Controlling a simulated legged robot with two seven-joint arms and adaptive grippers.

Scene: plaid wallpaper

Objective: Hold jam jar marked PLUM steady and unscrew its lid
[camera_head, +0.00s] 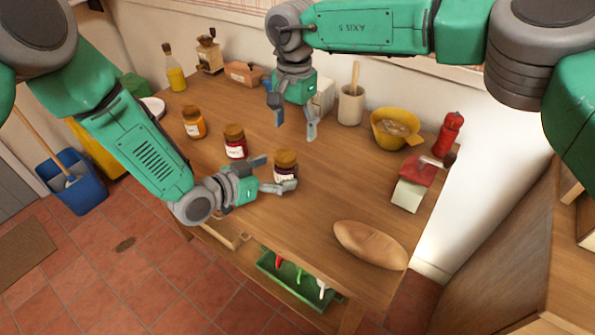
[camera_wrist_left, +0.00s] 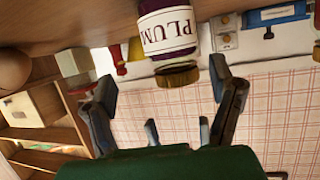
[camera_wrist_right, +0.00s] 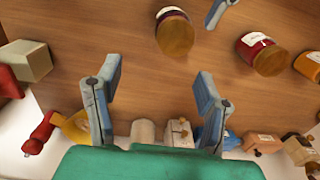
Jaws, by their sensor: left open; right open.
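The PLUM jar (camera_head: 287,173) stands upright on the wooden table, its brown lid (camera_head: 286,157) on top. In the left wrist view the PLUM label (camera_wrist_left: 168,32) appears upside down and the lid (camera_wrist_left: 177,75) points down. My left gripper (camera_head: 277,174) is open low at the jar, with a finger on either side; I cannot tell whether they touch it. My right gripper (camera_head: 295,124) is open and empty above the table, behind the jar. In the right wrist view the lid (camera_wrist_right: 175,36) lies beyond my right fingers, with a left finger beside it.
A dark red jar (camera_head: 236,148) stands close left of the PLUM jar, and an orange jar (camera_head: 193,128) farther left. Bread (camera_head: 370,245) lies at the front right. A yellow bowl (camera_head: 388,140), red mill (camera_head: 449,135) and crock (camera_head: 351,108) stand behind.

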